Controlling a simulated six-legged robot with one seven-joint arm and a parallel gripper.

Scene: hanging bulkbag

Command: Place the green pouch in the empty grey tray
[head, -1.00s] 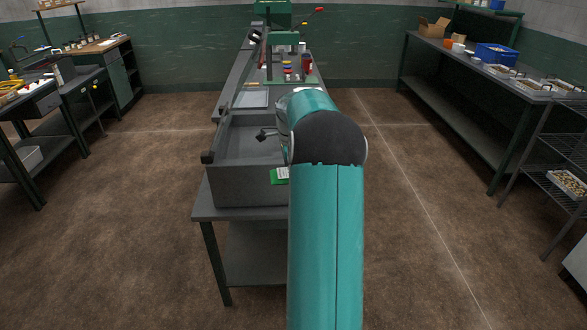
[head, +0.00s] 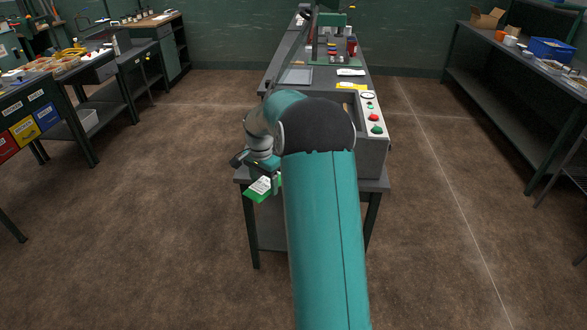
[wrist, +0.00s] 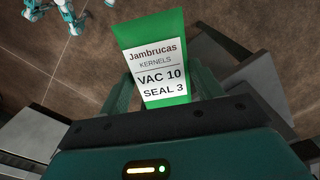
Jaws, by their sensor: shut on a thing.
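The green pouch (head: 258,189) with a white label hangs at the end of my arm, in front of the left front corner of the grey machine in the head view. It fills the upper middle of the wrist view (wrist: 160,60), its label reading "Jambrucas Kernels, VAC 10, SEAL 3". My gripper (head: 262,168) is shut on it; its two fingers (wrist: 160,92) flank the pouch in the wrist view. I cannot make out an empty grey tray for certain. A flat grey plate or tray (head: 297,75) lies on the bench behind the machine.
The grey machine (head: 372,150) with red and green buttons stands on the middle bench, partly behind my arm. The left bench holds filled trays (head: 40,69) above coloured bins (head: 25,130). A right bench (head: 520,100) carries a blue crate (head: 551,49). Open floor lies between the benches.

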